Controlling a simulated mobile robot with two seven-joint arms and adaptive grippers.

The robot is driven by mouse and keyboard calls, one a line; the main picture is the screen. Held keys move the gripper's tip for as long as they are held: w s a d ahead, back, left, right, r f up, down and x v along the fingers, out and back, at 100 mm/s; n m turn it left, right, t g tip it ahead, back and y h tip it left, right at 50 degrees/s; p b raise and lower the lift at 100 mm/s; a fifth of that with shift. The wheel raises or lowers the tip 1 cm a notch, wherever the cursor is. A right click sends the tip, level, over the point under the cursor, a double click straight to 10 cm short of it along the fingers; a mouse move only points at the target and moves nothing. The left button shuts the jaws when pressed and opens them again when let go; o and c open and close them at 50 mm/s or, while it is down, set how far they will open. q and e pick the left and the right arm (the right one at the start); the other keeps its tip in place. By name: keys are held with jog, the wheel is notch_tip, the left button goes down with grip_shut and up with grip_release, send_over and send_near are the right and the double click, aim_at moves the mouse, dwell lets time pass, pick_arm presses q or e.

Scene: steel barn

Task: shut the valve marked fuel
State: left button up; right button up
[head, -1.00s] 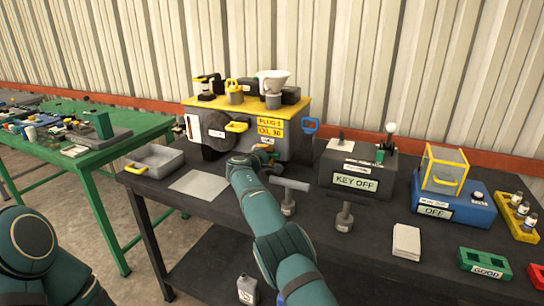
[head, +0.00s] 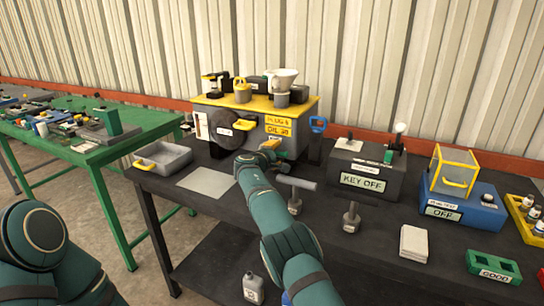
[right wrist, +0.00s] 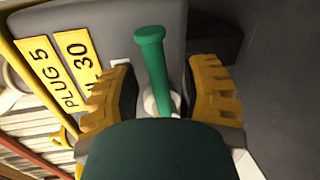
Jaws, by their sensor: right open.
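A green handle (right wrist: 152,60) with a round end stands out from the grey front of the engine unit in the right wrist view. It lies between the two yellow fingers of my right gripper (right wrist: 165,88), which are open with a gap on each side. A small white label beside it is too covered to read, so I cannot confirm the word fuel. In the head view my right gripper (head: 273,150) is at the lower right front of the engine unit (head: 222,114), and the handle is hidden there. My left gripper is out of view.
A grey tray (head: 163,158) and a flat grey sheet (head: 206,182) lie left of my right arm. A grey T-shaped tool (head: 296,184) stands close to its right. The KEY OFF box (head: 366,165) and blue OFF box (head: 460,203) stand further right.

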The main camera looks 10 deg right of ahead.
jog(key=v, duration=1.2)
dwell(0.3)
